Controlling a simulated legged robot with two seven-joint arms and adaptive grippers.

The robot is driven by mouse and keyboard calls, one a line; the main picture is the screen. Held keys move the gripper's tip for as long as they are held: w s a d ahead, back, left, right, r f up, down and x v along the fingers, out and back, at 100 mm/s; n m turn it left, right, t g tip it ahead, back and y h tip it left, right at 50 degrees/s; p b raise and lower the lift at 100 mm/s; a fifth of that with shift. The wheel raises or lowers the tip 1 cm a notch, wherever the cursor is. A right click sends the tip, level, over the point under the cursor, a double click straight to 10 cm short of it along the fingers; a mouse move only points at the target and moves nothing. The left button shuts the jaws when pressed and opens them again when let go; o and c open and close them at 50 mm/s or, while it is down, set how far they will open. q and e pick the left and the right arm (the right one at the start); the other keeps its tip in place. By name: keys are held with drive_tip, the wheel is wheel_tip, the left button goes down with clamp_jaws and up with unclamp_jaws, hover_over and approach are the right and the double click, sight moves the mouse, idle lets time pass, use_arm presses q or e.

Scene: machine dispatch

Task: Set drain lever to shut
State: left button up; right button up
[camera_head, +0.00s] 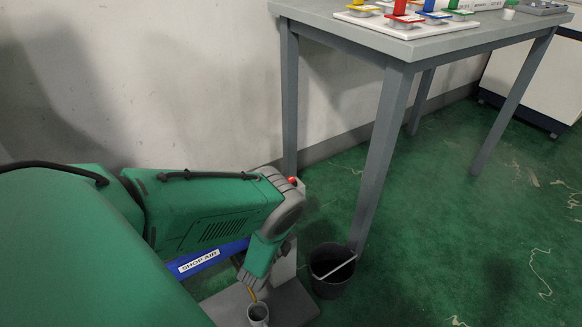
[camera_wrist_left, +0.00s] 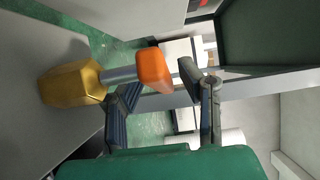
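In the left wrist view a lever with an orange end (camera_wrist_left: 154,70) and a grey stem (camera_wrist_left: 118,75) comes out of a brass hexagonal body (camera_wrist_left: 72,84). The stem runs sideways across the picture. My left gripper (camera_wrist_left: 160,80) is open, with one finger on each side of the orange end. I see no clear contact; the depth between them is hard to tell. In the head view my green left arm reaches down in front of the wall and hides the lever and most of the gripper. My right gripper is out of view.
A blue SHOP AIR strip (camera_head: 199,261) runs behind my arm. A small grey cup (camera_head: 258,313) stands below my wrist on a grey base (camera_head: 291,305). A dark bucket (camera_head: 324,284) stands by the leg of a grey table (camera_head: 430,43). The green floor (camera_head: 450,230) at right is clear.

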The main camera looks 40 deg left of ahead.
use_arm(q)
drive_tip(key=v, duration=1.2)
